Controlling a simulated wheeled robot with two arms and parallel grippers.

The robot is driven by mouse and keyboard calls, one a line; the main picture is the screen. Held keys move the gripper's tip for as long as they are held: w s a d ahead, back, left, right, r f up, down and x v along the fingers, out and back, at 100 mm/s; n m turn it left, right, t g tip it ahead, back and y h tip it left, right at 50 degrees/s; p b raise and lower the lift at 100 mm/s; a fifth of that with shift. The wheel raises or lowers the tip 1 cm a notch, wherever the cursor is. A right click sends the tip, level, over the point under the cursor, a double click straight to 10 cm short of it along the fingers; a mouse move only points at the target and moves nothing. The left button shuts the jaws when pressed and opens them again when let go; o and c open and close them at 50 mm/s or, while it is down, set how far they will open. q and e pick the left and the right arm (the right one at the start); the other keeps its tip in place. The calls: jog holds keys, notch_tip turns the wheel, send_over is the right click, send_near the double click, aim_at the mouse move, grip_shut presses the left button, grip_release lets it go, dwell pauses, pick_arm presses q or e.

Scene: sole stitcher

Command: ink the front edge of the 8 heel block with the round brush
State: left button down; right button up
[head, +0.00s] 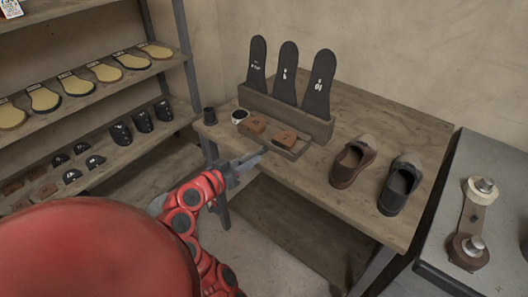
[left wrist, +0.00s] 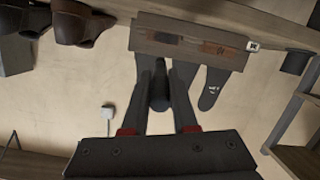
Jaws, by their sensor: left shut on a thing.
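Two brown heel blocks lie on a wooden tray in front of the template rack, a left one (head: 255,125) and a right one (head: 285,137). My left gripper (head: 250,162) is in front of the table edge, apart from the blocks. In the left wrist view it is shut on a dark, round-ended thing (left wrist: 159,98), which I take as the round brush; its tip is not clear. My right gripper is not in view.
A dark cup (head: 209,116) stands at the table's left corner. The rack (head: 290,115) holds three dark sole templates. A brown shoe (head: 353,161) and a black shoe (head: 400,184) stand at right. Shelves (head: 95,90) are at left, a machine (head: 475,215) at far right.

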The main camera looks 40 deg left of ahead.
pick_arm(q)
jog(key=shift+w+f+b, duration=0.2)
jog(key=shift+f+b, duration=0.15)
jog(key=shift+b, duration=0.2)
jog(key=shift+w+d+f+t+b, duration=0.15)
jog(key=shift+w+f+t+b, duration=0.4)
jog(key=shift+w+f+b, duration=1.3)
jog(key=shift+w+d+f+t+b, duration=0.15)
jog(key=shift+w+f+t+b, duration=0.6)
jog(key=shift+b, duration=2.05)
jog(key=shift+w+r, duration=0.15)
jog(key=shift+w, duration=0.05)
jog(key=shift+w, duration=0.6)
